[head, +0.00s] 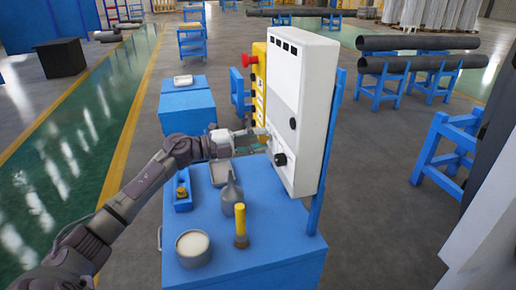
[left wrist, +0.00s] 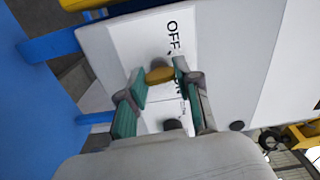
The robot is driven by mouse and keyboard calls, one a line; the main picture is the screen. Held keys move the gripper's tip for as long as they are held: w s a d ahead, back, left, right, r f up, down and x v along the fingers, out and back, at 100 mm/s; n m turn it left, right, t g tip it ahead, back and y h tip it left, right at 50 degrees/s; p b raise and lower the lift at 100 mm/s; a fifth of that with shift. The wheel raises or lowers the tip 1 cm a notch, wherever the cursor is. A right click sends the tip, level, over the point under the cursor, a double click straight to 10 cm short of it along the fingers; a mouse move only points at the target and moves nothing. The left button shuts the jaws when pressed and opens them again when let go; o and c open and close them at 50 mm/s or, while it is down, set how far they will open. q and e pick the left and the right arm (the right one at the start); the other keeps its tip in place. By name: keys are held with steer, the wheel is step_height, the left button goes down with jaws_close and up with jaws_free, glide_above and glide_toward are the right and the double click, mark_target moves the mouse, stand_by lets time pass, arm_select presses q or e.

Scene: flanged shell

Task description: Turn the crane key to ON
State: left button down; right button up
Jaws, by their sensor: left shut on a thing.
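The crane key is a small brass-coloured piece (left wrist: 160,75) on a white plate with black OFF (left wrist: 173,33) lettering; the ON lettering is partly hidden behind a finger. My left gripper (left wrist: 160,86) is shut on the key, with a green-padded finger on each side. In the head view my left gripper (head: 258,133) reaches from the left to the side of the white control cabinet (head: 301,107), and the key is too small to make out there. Which mark the key points to cannot be told. My right gripper is not in view.
A black rotary knob (head: 280,159) sits low on the cabinet. A yellow box with a red button (head: 249,60) is behind. On the blue bench (head: 270,232) stand a grey oil can (head: 231,195), a yellow-topped cylinder (head: 240,222) and a round tin (head: 193,246).

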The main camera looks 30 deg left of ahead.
arm_select(q)
steer(key=shift+f+m+b, duration=0.2)
steer(key=shift+m+b, duration=4.55)
steer(key=shift+m, duration=0.15)
steer(key=c, duration=0.8)
jaws_free()
steer(key=shift+r, duration=0.1)
steer(key=v, duration=1.2)
